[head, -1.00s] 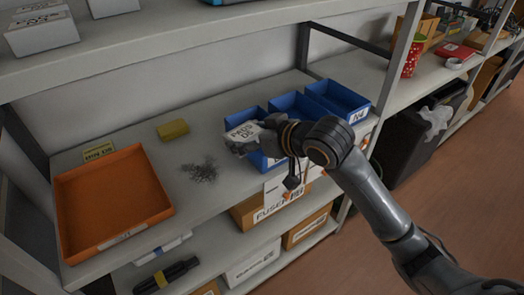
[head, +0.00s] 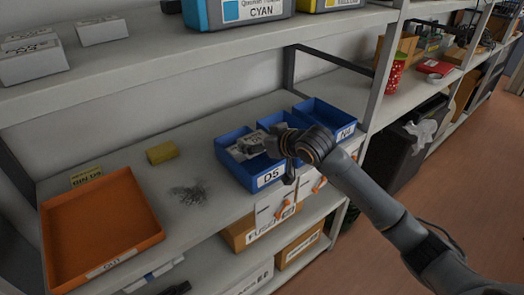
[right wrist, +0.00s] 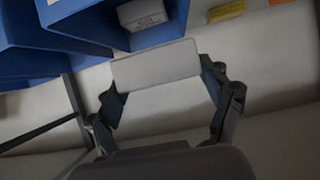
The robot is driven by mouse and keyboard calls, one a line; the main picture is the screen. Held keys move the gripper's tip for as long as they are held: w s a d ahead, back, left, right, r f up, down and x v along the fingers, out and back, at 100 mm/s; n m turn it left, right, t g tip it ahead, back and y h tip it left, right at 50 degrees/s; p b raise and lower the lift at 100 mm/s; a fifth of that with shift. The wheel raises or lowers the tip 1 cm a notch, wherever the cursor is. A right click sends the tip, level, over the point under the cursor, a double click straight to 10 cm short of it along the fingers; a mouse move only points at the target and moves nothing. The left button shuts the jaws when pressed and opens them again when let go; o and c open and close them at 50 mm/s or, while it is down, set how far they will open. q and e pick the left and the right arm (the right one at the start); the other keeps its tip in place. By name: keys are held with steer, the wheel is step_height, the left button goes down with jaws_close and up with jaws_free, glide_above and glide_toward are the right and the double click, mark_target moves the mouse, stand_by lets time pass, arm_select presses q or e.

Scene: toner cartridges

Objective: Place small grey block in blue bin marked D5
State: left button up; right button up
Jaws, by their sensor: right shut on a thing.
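The bin marked D5 (head: 268,180) is a blue open bin at the left of a row of blue bins on the middle shelf. My right gripper (head: 272,145) is over this bin in the head view. It is shut on the small grey block (right wrist: 157,66), which lies across the fingertips in the right wrist view. In the wrist view another pale grey block (right wrist: 142,13) with a label sits inside a blue bin beyond. In the head view the pale shapes over the bin partly overlap, so the held block's exact height is unclear. My left gripper is not in view.
More blue bins stand to the right, the farthest (head: 347,133) marked N4. An orange tray (head: 125,262), a yellow block (head: 160,152) and a dark pile of small bits (head: 188,194) lie to the left. The upper shelf (head: 150,58) overhangs the back.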

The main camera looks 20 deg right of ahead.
steer(key=shift+w+d+f, duration=0.25)
steer(key=shift+d+f, duration=0.15)
steer(key=shift+f, duration=0.15)
steer(key=f, duration=0.2)
steer(key=f+p, duration=0.1)
steer(key=shift+w+d, duration=0.2)
steer(key=shift+d, duration=0.05)
steer(key=shift+f, duration=0.4)
steer(key=shift+f, duration=0.6)
steer(key=o, duration=1.1)
